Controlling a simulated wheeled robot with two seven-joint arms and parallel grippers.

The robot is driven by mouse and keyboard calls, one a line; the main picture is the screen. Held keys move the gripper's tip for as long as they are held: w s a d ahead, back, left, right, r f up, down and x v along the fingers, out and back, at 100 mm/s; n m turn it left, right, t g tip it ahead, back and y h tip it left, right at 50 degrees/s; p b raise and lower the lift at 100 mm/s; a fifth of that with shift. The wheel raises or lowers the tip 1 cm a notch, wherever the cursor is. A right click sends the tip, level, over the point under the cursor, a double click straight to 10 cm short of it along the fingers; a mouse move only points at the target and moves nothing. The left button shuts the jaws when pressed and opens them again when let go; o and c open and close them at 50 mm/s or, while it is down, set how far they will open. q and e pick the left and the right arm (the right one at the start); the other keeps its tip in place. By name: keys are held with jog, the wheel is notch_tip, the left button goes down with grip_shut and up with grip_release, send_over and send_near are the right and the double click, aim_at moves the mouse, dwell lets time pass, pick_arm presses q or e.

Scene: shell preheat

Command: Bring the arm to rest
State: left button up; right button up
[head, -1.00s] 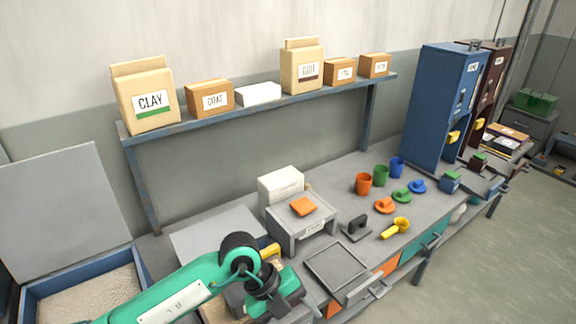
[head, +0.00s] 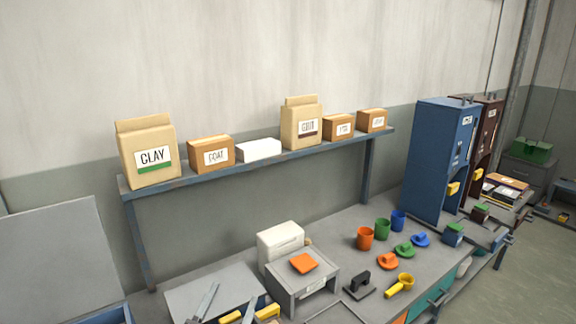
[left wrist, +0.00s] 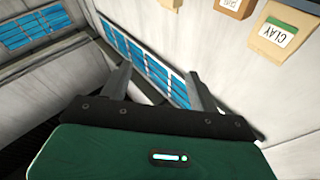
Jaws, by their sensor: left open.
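My left gripper (head: 232,299) shows at the bottom edge of the head view, with only its two grey fingers in sight, pointing up and apart. They hold nothing that I can see. In the left wrist view the same gripper (left wrist: 160,88) is open and empty, with a gap between its fingers and the wall and blue window panes (left wrist: 160,72) behind. The rest of the left arm is below the head view. My right gripper is in neither view.
The shelf (head: 265,165) carries a clay bag (head: 150,155), boxes and another bag. The bench below holds a grey stand (head: 310,277) with an orange block (head: 303,263), several coloured cups and a yellow scoop (head: 400,284). A blue machine (head: 437,150) stands right.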

pick_arm(q)
jog(key=s+a+f+n+g+y, duration=0.25)
jog(key=a+f+g, duration=0.2)
jog(key=f, duration=0.35)
jog(key=s+a+f+n+g+y, duration=0.2)
jog(key=s+a+f+g+y, duration=0.2)
jog(key=a+f, duration=0.3)
jog(key=s+f+g, duration=0.4)
jog(key=s+f, duration=0.1)
jog(key=s, duration=0.3)
jog(key=s+f+g, duration=0.4)
jog(key=s+f, duration=0.2)
jog(key=s, duration=0.2)
notch_tip(320, 180, down, 31)
jog(key=s+g+b, duration=0.1)
jog(key=g, duration=0.1)
jog(key=s+a+f, duration=0.2)
jog(key=s+f, duration=0.7)
jog(key=f, duration=0.1)
jog(key=s+a+f+m+g+b, duration=0.1)
jog(key=s+a+f, duration=0.1)
jog(key=s+f, duration=0.8)
jog(key=shift+s+f+h, duration=0.2)
jog(key=shift+f+h, duration=0.15)
jog(key=shift+f, duration=0.45)
